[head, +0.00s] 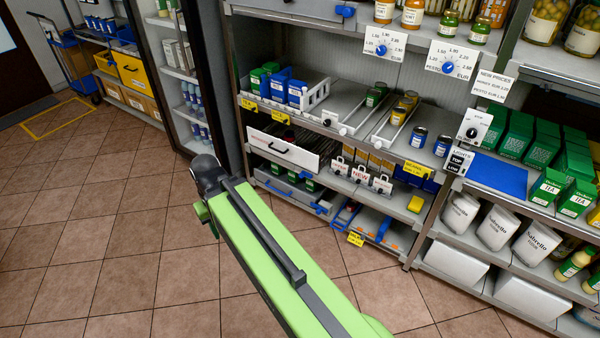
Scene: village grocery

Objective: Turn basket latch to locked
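I cannot make out a basket latch with certainty. A low blue open frame (346,214), possibly a basket, sits on the bottom shelf of the middle rack, with a yellow tag below it. It is too small to tell whether a latch is on it or how it is turned. My green arm reaches from the bottom right to a dark joint at the middle left, in front of the floor and apart from the shelves. My gripper is not visible.
The middle rack holds a white drawer (283,151) with a dark handle, and price dials (381,48) above. White buckets (500,228) and green tea boxes (550,186) fill the right rack. A blue cart (75,65) stands far left. The tiled floor (100,220) at left is clear.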

